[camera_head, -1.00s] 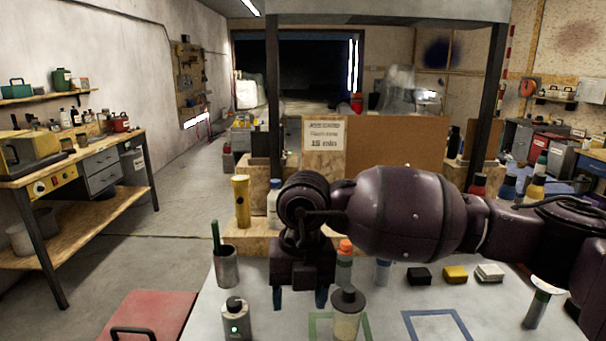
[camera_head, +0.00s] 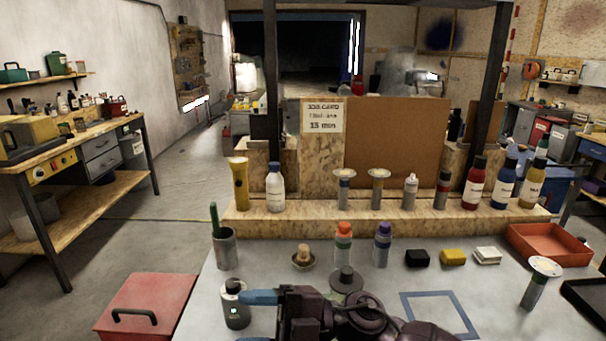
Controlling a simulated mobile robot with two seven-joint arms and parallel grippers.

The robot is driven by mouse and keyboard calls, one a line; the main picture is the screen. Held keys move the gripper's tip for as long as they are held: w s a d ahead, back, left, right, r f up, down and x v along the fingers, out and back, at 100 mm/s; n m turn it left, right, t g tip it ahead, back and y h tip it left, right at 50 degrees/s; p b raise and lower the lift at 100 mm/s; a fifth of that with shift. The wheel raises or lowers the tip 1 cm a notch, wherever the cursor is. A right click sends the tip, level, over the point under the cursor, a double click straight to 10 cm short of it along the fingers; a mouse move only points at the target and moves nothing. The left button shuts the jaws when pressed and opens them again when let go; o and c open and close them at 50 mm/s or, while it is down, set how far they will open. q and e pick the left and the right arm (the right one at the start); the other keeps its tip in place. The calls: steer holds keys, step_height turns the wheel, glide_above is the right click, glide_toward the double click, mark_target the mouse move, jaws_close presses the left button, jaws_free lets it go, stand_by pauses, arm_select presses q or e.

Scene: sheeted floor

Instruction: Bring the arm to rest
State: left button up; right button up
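My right arm comes in low at the bottom middle, over the front of the white worktable (camera_head: 500,308). Its dark purple gripper (camera_head: 256,318) points left, and a blue finger shows at the far side of its palm. The other finger is mostly cut off by the lower picture edge; the wide spacing looks open, and I see nothing held. My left gripper is not in view.
A dark-capped jar (camera_head: 346,281) stands just behind the arm. Orange-capped (camera_head: 343,246) and purple-capped (camera_head: 382,246) bottles stand farther back. A blue square outline (camera_head: 462,318) is bare. A red toolbox (camera_head: 145,305) is at left, a red tray (camera_head: 548,243) at right.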

steer(key=w+d+f+m+t+h, duration=0.2)
steer(key=d+f+m+t+h, duration=0.5)
steer(key=d+m+t, duration=0.4)
steer(key=w+d+f+m+t+h, duration=0.2)
steer(key=d+f+m+t+h, duration=0.3)
steer(key=d+f+m+t, duration=0.7)
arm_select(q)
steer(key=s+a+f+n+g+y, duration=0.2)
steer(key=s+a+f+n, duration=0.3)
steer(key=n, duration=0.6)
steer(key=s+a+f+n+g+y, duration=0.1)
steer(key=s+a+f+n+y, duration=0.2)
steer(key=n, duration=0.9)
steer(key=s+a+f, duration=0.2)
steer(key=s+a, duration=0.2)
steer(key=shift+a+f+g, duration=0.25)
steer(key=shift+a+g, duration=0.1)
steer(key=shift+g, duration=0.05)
arm_select(e)
steer(key=s+d+f+m+g+h, duration=0.7)
steer(key=s+d+f, duration=0.4)
steer(key=s+f, duration=0.3)
steer(key=shift+s+d+f+m+g+h, duration=0.15)
steer(key=shift+s+d+m+g+h, duration=0.15)
steer(key=shift+s+m+h, duration=0.6)
